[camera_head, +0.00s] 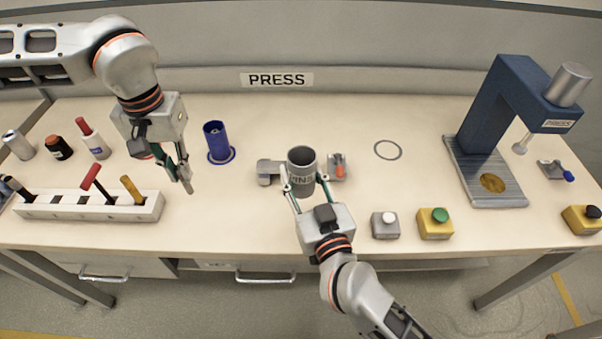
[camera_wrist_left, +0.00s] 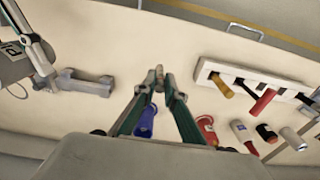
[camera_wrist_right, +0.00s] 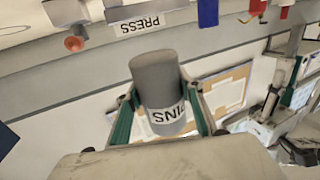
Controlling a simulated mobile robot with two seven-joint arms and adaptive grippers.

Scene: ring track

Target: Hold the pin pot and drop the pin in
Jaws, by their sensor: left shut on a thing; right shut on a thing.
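The pin pot (camera_head: 301,158) is a dark grey open cup labelled PINS, near the middle of the bench. My right gripper (camera_head: 304,186) is shut around it from the front. In the right wrist view the pot (camera_wrist_right: 160,85) sits between both fingers; I cannot tell if it touches the bench. My left gripper (camera_head: 184,176) is left of the pot, above the bench and apart from it. It is shut on a small grey pin (camera_head: 188,185), seen between the fingertips in the left wrist view (camera_wrist_left: 159,76). The pot's inside bottom is hidden.
A grey fixture (camera_head: 268,170) lies beside the pot. A blue cup (camera_head: 214,137) stands behind, between the grippers. A tool rack (camera_head: 70,207) and bottles are at left; buttons (camera_head: 434,223) and a blue press (camera_head: 490,110) are at right. A ring outline (camera_head: 388,150) marks clear bench.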

